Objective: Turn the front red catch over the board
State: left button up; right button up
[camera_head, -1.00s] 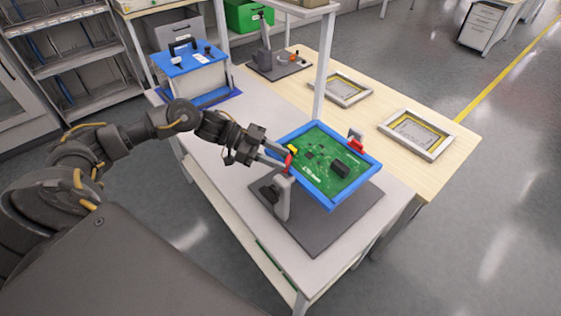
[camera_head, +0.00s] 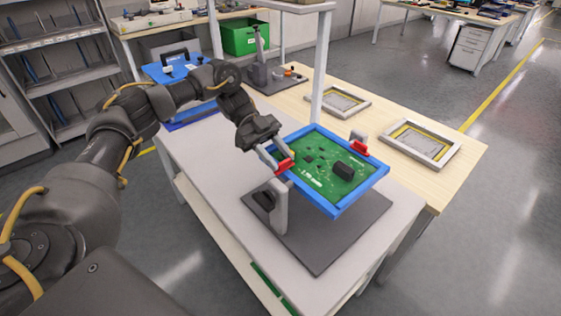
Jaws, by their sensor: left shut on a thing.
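The green circuit board (camera_head: 318,170) sits in a blue frame (camera_head: 345,206), held tilted on a stand with a grey post (camera_head: 281,204) and a dark base plate (camera_head: 322,250). The front red catch (camera_head: 285,165) is at the frame's near left edge, on top of that post, and lies roughly level. My left gripper (camera_head: 273,158) is at this catch, its fingers shut on it and partly hiding it. The far red catch (camera_head: 360,148) is at the frame's opposite edge, by the other post. My right gripper is out of view.
A second stand (camera_head: 262,72) is at the back, near an upright white post (camera_head: 322,70). Two framed panels (camera_head: 420,143) lie on the wooden table. Grey tabletop (camera_head: 215,165) left of the board is clear.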

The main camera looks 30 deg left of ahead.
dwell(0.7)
pick_arm(q)
jog(key=o, duration=0.7)
jog(key=shift+s, duration=0.1)
jog(key=shift+c, duration=0.2)
jog(key=o, duration=0.3)
jog(key=shift+s+a+r, duration=0.1)
jog(key=shift+s+a, duration=0.05)
jog(key=shift+s, duration=0.05)
jog(key=shift+w, duration=0.15)
jog(key=shift+w, duration=0.1)
